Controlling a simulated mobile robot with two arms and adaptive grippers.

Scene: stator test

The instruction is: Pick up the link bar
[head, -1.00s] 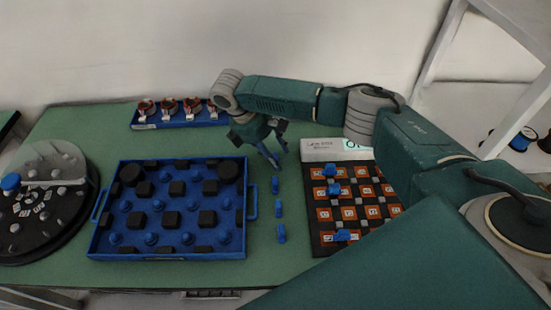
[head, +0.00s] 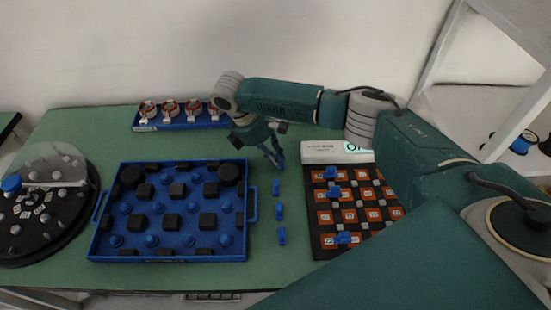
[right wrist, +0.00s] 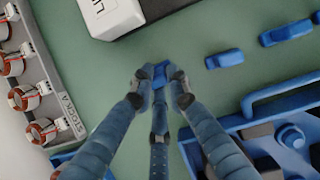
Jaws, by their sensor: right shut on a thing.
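My right gripper (head: 274,157) is over the green table, just behind the row of loose link bars. In the right wrist view its fingers (right wrist: 161,88) are closed around a small blue link bar (right wrist: 159,71), mostly hidden between the tips. I cannot tell whether this bar touches the table. More blue link bars (head: 276,187) (head: 279,212) (head: 282,236) lie in a row between the tray and the board. Two of these show in the right wrist view (right wrist: 224,58) (right wrist: 287,32). My left gripper is not in view.
A blue tray (head: 250,250) with black blocks and blue pegs stands left of the row. The test board (head: 322,243) with orange squares and some blue pieces is right. A stator rack (head: 178,125) is behind. A round black turntable (head: 50,235) is far left.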

